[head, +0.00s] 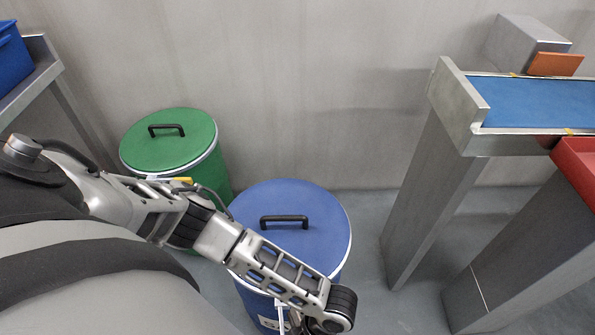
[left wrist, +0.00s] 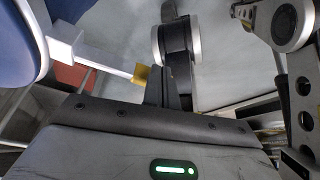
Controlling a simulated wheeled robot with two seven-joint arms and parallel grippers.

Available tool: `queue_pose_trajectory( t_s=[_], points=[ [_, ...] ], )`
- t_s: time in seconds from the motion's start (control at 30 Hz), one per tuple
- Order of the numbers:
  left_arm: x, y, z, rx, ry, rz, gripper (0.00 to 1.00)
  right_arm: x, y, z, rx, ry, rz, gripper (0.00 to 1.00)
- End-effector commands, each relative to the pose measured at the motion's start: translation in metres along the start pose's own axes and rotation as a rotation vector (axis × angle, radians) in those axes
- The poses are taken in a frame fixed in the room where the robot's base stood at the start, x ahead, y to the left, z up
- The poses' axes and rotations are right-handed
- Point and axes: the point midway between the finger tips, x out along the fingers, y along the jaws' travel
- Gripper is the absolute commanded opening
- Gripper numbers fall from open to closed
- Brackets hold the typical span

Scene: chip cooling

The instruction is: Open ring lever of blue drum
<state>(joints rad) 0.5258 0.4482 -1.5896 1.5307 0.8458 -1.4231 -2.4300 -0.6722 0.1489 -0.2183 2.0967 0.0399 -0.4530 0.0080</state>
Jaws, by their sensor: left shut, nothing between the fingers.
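The blue drum (head: 310,225) stands on the floor with its lid, black handle (head: 284,220) and pale ring on. Its rim shows at the upper left of the left wrist view (left wrist: 18,45). The white ring lever (left wrist: 105,61) juts outward from the rim and ends in a yellow tip (left wrist: 141,75). In the head view part of the lever (head: 279,316) shows at the bottom edge beside my wrist. My left gripper (left wrist: 165,88) is shut and empty, its dark fingers right beside the yellow tip; touching cannot be told. The head view hides its fingers. My right gripper is not in view.
A green drum (head: 170,135) with a black handle stands behind and left of the blue drum, close to it. A conveyor (head: 535,100) on grey legs and a red bin (head: 580,165) stand at the right. A blue bin (head: 12,58) sits at the upper left.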

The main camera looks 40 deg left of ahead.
Motion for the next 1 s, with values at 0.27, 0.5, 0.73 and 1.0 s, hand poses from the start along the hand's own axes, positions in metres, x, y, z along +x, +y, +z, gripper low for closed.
queue_pose_trajectory(
  t_s=[0.27, 0.5, 0.73, 1.0],
  points=[
    [-0.015, 0.001, 0.001, 0.0, -0.003, 0.0, 0.0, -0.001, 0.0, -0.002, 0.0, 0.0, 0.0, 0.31],
    [-0.068, 0.001, 0.001, 0.0, -0.007, 0.0, 0.0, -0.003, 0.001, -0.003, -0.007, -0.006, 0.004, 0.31],
    [-0.121, 0.0, 0.001, 0.0, -0.004, 0.0, 0.0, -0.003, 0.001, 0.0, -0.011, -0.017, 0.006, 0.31],
    [-0.156, 0.0, 0.0, 0.001, -0.002, -0.001, 0.0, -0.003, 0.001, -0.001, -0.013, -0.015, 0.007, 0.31]
  ],
)
